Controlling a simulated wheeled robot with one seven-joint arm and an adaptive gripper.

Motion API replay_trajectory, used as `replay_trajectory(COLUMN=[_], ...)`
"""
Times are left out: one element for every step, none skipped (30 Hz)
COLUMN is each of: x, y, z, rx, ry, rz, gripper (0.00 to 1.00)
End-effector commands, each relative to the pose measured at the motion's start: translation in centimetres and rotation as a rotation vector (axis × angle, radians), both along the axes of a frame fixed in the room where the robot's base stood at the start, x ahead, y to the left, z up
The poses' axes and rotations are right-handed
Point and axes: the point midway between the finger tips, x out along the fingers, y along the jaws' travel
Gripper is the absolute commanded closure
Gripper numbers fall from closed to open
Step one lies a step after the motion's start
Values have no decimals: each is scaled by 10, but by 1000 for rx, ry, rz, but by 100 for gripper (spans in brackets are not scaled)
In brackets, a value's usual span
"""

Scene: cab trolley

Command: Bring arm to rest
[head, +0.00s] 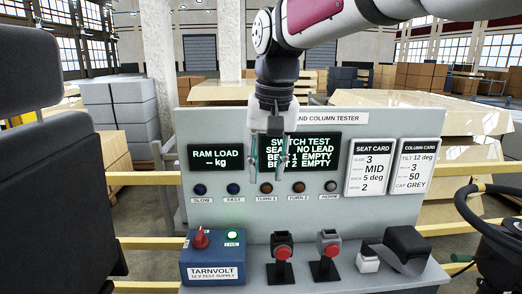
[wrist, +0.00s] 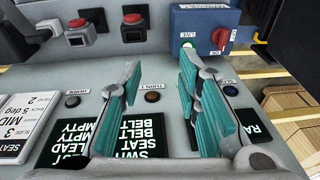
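My gripper (head: 269,160) hangs pointing down in front of the grey tester panel (head: 330,218) in the head view, covering part of the switch test display (head: 312,150). My arm comes in from the upper right above it. In the wrist view my gripper (wrist: 160,75) shows two teal-padded fingers spread apart, with nothing between them. The turn 1 button (wrist: 152,97) appears beyond the gap between the fingers.
A blue power supply box (head: 213,258) with a red knob and two red-topped buckle stands (head: 281,252) (head: 328,250) sit on the lower shelf. A dark seat (head: 60,150) stands left and a steering wheel (head: 480,215) right. Yellow rails (head: 150,243) run beside the panel.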

Motion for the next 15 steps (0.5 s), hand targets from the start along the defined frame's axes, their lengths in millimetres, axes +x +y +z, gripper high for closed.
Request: replay_trajectory(x=[-10,-16,-23,-30,-36,-44,-51,-57,-66,-73,-80,-89,-96,-103,-113], y=[-15,-23,-33,-41,-48,-58,-65,-71,-80,-87,-93,-101,-106,-112,-119], z=[5,7,9,10,11,11,12,12,12,11,10,9,8,6,4], rx=[5,5,8,9,9,10,10,10,10,9,8,6,5,3,0], ry=[-17,-26,-38,-47,-56,-69,-78,-87,-101,-110,-119,-133,-141,-151,-164], rz=[-7,-6,-9,-9,-10,-12,-12,-14,-15,-16,-17,-18,-19,-20,-20], gripper=[69,69,69,69,69,69,69,69,69,69,69,69,69,69,69])
